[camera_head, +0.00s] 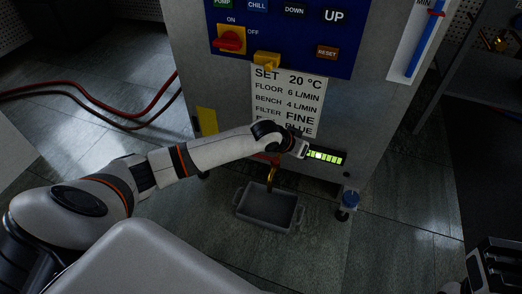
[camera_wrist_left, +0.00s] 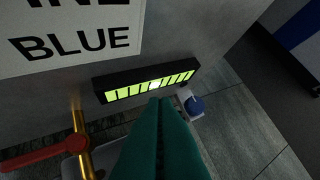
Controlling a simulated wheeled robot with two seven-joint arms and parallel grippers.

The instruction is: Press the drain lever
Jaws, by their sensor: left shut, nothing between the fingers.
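The drain lever, a red handle (camera_wrist_left: 45,151), lies at the lower left of the left wrist view, joined to a brass pipe (camera_wrist_left: 80,145). In the head view only a bit of red shows below my left wrist, above the brass spout (camera_head: 272,176). My left gripper (camera_head: 304,150) is in front of the machine by the left end of the lit green bar display (camera_head: 327,157). In the left wrist view its teal fingers (camera_wrist_left: 158,102) are together and empty, right of the lever and apart from it. My right gripper (camera_head: 495,266) is at the lower right edge; its jaws are unclear.
A grey tray (camera_head: 241,207) stands on the floor under the spout. A blue knob (camera_head: 350,198) is at the machine's lower right. A white settings label (camera_head: 290,92) and a blue control panel (camera_head: 285,40) are above. Red hoses (camera_head: 150,105) run across the left floor.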

